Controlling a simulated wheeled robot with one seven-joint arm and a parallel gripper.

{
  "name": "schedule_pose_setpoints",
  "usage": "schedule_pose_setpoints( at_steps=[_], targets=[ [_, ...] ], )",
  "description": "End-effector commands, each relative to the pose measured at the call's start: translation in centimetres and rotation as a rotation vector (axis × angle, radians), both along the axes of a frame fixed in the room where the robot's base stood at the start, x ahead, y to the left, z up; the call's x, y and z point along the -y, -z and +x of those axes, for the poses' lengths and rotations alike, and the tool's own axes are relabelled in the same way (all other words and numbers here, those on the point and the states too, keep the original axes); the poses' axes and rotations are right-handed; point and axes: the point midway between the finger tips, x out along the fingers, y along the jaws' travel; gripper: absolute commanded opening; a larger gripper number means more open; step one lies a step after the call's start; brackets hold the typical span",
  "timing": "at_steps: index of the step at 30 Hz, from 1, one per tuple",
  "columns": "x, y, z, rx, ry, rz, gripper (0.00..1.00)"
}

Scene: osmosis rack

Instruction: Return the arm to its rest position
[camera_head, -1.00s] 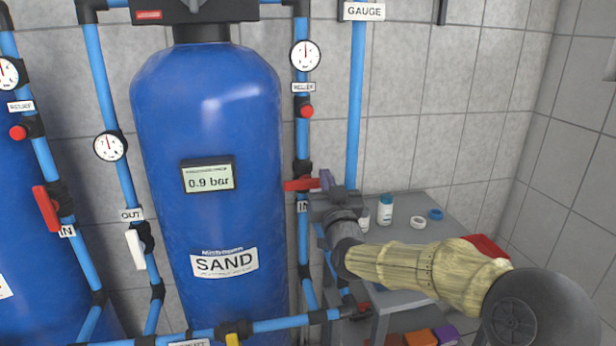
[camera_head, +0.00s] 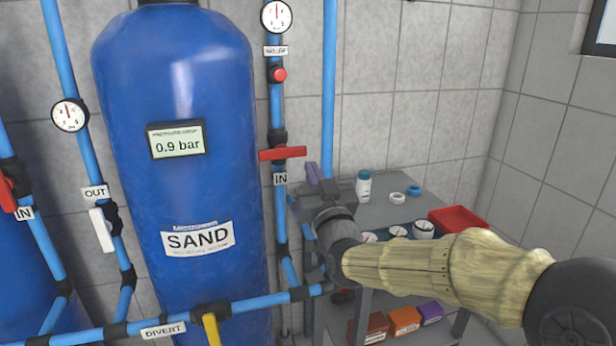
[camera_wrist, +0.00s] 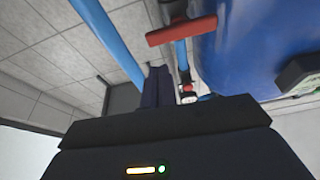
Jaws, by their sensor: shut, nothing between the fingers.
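My gripper (camera_head: 313,172) is to the right of the red IN valve handle (camera_head: 283,153) on the sand tank's right pipe, apart from it in the head view. In the wrist view, my gripper's fingers (camera_wrist: 157,88) are together with nothing between them. The red handle (camera_wrist: 181,31) shows above and to the right of the fingers there, lying crosswise to its pipe. My arm reaches in from the lower right in the head view.
The blue SAND tank (camera_head: 180,130) stands left of my gripper, its display reading 0.9 bar. A grey rack (camera_head: 345,212) behind my arm holds a white bottle (camera_head: 363,188), rings, cups and a red tray (camera_head: 457,219). Coloured boxes (camera_head: 404,320) sit below. Open wall lies at the right.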

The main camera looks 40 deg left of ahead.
Motion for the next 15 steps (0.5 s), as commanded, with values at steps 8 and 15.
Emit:
schedule_pose_setpoints(
  at_steps=[8, 15],
  targets=[
    [1.29, 0.60, -0.73, 0.000, -0.001, 0.000, 0.00],
    [1.31, 0.50, -0.69, 0.000, -0.001, 0.000, 0.00]
  ],
)
